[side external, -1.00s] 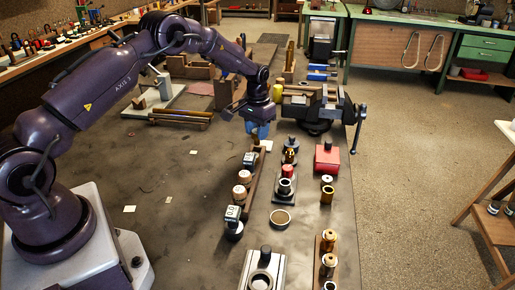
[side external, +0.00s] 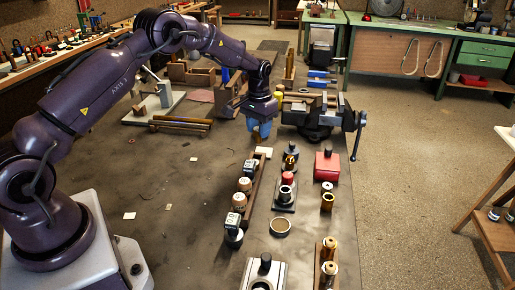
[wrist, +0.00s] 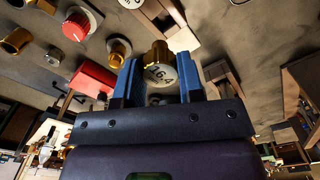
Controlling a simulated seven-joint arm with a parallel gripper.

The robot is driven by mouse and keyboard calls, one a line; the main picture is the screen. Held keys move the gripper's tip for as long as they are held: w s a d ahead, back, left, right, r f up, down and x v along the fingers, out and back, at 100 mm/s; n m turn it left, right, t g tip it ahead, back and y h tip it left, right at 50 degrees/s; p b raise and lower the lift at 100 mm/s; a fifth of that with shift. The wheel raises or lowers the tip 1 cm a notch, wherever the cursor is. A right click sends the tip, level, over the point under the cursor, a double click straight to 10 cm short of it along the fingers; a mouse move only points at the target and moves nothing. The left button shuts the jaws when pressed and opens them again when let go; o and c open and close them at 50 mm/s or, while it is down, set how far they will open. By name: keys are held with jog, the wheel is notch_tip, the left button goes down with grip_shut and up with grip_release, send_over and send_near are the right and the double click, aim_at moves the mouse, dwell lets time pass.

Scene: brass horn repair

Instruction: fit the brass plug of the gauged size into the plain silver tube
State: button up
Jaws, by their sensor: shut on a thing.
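My gripper (side external: 260,133) has blue fingers and is at the far part of the bench, left of the black vise. In the wrist view my gripper (wrist: 160,88) is shut on a brass plug (wrist: 157,53), whose round pale face reads 16.4. The fingers hide its sides.
The black vise (side external: 312,116) is close to the right of my gripper. A red block with a black knob (side external: 327,165), a wooden rack (side external: 255,185) and a silver block (side external: 254,275) stand on the bench. The bench left of the rack is mostly clear.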

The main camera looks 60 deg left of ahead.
jog(key=s+d+r, duration=0.1)
jog(key=s+d, duration=0.1)
jog(key=d, duration=0.6)
jog(key=s+d+r, duration=0.1)
jog(key=d, duration=0.8)
jog(key=shift+s+r, duration=0.25)
jog(key=shift+s, duration=0.1)
jog(key=shift+f, duration=2.35)
jog(key=shift+f, duration=1.8)
jog(key=o, duration=1.3)
jog(key=shift+o, duration=0.2)
